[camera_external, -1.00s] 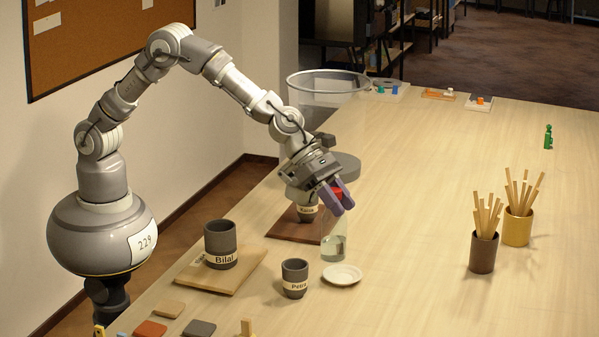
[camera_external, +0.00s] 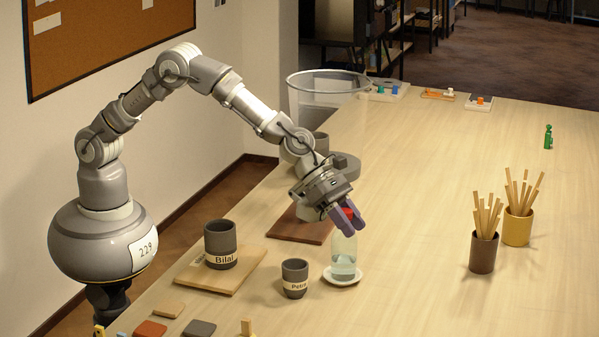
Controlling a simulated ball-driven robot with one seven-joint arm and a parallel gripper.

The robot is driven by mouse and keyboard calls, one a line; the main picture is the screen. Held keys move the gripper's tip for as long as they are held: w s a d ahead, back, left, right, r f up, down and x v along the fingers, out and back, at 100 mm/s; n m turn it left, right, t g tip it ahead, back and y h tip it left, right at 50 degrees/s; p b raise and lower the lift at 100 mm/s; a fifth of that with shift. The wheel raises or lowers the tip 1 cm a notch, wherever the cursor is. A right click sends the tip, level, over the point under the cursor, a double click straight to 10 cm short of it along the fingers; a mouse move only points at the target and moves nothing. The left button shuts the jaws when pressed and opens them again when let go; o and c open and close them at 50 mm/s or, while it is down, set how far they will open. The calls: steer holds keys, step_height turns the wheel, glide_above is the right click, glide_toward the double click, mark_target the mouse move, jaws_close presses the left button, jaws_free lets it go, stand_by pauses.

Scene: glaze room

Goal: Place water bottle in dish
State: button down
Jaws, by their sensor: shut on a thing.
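The water bottle (camera_external: 343,257) is clear with a red cap and some water in the bottom. It stands upright over the small white dish (camera_external: 342,276), its base within the dish's rim; I cannot tell whether it rests on the dish or hangs just above it. My gripper (camera_external: 347,219) comes down from the upper left, with its purple fingers shut on the bottle at the red cap. The fingers hide part of the cap. The bottle hides the middle of the dish.
A dark cup labelled Petra (camera_external: 295,278) stands just left of the dish. A larger cup labelled Bilal (camera_external: 220,243) stands on a wooden board (camera_external: 240,280). A dark brown board (camera_external: 300,227) lies behind. Stick-filled pots (camera_external: 484,252) (camera_external: 517,227) stand to the right, with clear table between.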

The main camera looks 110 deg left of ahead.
steer(key=c, duration=0.8)
jaws_free()
steer(key=shift+r, duration=0.2)
steer(key=p+v, duration=0.3)
steer(key=v, duration=0.8)
steer(key=s+r+m+t, duration=0.2)
steer(key=s+r+m, duration=0.2)
steer(key=r+m, duration=0.8)
steer(key=s+r+m+t, duration=0.25)
steer(key=r+m, duration=0.35)
steer(key=r, duration=1.1)
steer(key=s+a+r+m+y, duration=0.1)
steer(key=s+r+m, duration=0.4)
steer(key=r, duration=0.1)
steer(key=s+a+r+m+t, duration=0.1)
steer(key=s+r+m, duration=0.4)
steer(key=s+r, duration=0.1)
steer(key=s+a+r+m+t+y, duration=0.1)
steer(key=s+r+m, duration=0.3)
steer(key=r, duration=0.3)
steer(key=shift+s+a+r+m+y, duration=0.15)
steer(key=shift+s+m, duration=0.05)
steer(key=shift+s, duration=0.15)
steer(key=shift+s+a+r+m+y, duration=0.15)
steer(key=shift+s+a+m, duration=0.05)
steer(key=shift+s, duration=0.2)
